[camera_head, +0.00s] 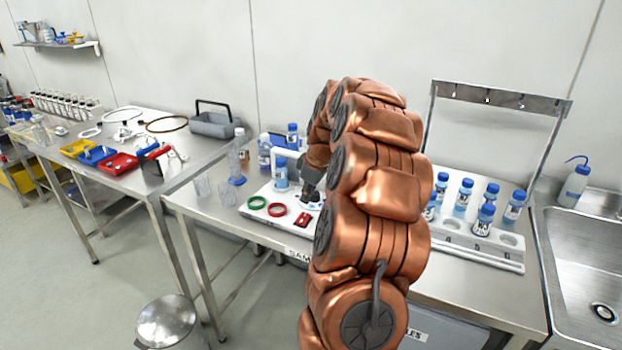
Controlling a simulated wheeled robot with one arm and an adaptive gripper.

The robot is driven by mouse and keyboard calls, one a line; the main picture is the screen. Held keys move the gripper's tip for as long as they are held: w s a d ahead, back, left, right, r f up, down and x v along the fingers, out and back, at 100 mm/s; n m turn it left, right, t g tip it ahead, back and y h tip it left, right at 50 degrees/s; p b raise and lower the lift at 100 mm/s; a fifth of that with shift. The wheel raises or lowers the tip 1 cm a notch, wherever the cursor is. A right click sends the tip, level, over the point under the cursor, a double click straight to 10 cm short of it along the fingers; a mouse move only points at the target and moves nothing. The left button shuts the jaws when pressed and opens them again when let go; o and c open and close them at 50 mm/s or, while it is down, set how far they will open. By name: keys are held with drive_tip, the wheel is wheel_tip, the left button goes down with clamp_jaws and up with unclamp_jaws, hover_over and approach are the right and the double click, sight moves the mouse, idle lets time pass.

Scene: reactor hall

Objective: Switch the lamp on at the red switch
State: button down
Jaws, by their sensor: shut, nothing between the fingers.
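A small red switch (303,219) sits on a white base plate (262,192) on the middle steel table. My gripper (309,199) is dark and partly hidden by my copper arm. Its fingers are shut and empty, pointing down a little above and behind the switch. I cannot tell whether they touch anything. A white arched stand (285,153) rises from the plate behind the gripper and may be the lamp. I cannot tell whether it is lit. My arm hides the right part of the plate.
A green ring (257,203) and a red ring (277,210) lie left of the switch. Coloured trays (118,164) are on the left table.

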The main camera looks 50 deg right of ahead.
sight(305, 214)
drive_tip(key=shift+w+d+f+p, duration=0.15)
drive_tip(key=shift+f+p, duration=0.25)
drive_tip(key=shift+f, duration=0.8)
drive_tip(key=shift+w+d+f+p, duration=0.15)
drive_tip(key=shift+f+p, duration=0.2)
drive_tip(key=shift+f, duration=0.8)
drive_tip(key=shift+f, duration=0.1)
drive_tip(key=shift+w+d+f+y+b, duration=0.1)
drive_tip(key=shift+d+f+y+b, duration=0.15)
drive_tip(key=shift+y+b, duration=0.25)
drive_tip(key=shift+a, duration=0.2)
drive_tip(key=shift+s+a+r+b, duration=0.15)
drive_tip(key=shift+a+r+b, duration=0.1)
drive_tip(key=shift+a, duration=0.1)
drive_tip(key=shift+s+a+r+b, duration=0.1)
drive_tip(key=shift+s+a+b, duration=0.05)
drive_tip(key=shift+a+b, duration=0.15)
